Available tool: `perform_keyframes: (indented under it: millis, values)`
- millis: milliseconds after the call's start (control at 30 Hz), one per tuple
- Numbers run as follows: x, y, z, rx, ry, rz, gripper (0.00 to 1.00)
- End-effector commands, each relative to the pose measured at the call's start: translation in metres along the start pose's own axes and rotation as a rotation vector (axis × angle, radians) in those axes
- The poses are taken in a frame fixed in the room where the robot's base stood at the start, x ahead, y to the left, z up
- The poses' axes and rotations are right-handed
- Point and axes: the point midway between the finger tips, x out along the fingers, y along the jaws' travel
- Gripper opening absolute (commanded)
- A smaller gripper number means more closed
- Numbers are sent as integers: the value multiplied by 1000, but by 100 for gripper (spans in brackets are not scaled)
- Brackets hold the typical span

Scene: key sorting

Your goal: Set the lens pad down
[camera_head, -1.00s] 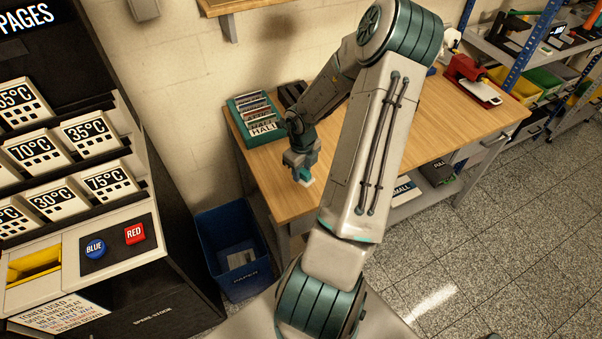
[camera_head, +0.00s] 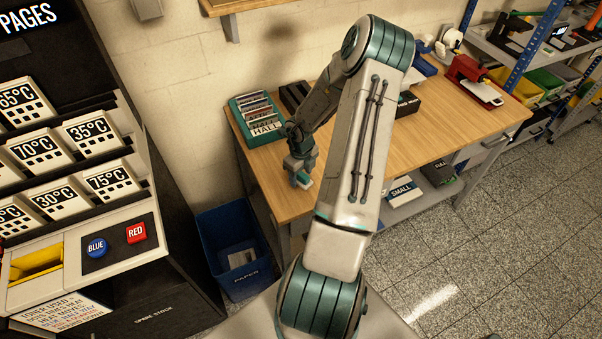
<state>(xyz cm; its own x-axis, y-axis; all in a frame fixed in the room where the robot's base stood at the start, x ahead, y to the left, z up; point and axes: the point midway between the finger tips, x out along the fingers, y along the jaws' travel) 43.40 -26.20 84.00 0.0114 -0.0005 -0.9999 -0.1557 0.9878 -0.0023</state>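My gripper (camera_head: 302,181) points down over the left end of the wooden workbench (camera_head: 283,203), close to its top. A small pale piece, likely the lens pad (camera_head: 305,182), shows at the fingertips. It is too small to tell whether it touches the wood or whether the fingers are closed on it. My own arm hides part of the bench.
A teal tray of labelled cards (camera_head: 246,110) stands behind my gripper at the bench's back left. A dark box (camera_head: 408,104) and a red device (camera_head: 466,70) stand farther right. A blue paper bin (camera_head: 240,283) stands on the floor below. Bare wood lies around the gripper.

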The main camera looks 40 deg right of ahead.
Motion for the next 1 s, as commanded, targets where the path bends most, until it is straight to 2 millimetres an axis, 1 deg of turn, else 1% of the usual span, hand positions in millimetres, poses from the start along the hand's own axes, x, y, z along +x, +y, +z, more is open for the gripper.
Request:
perform_keyframes:
  millis: [200, 267, 333, 467, 600, 700, 800, 1000]
  values:
    - [-1, 0, 0, 0, 0, 0, 57]
    - [-4, 0, 0, 1, -1, 0, 57]
    - [-11, -1, 0, 2, -1, 0, 57]
    - [-35, -1, 0, 2, -2, -2, 57]
    - [-66, -1, 0, 2, -3, -3, 57]
    - [-87, -1, 0, 2, -2, -2, 57]
    - [-103, -1, 0, 3, -1, -1, 57]
    - [-121, -1, 2, -12, -4, -13, 57]
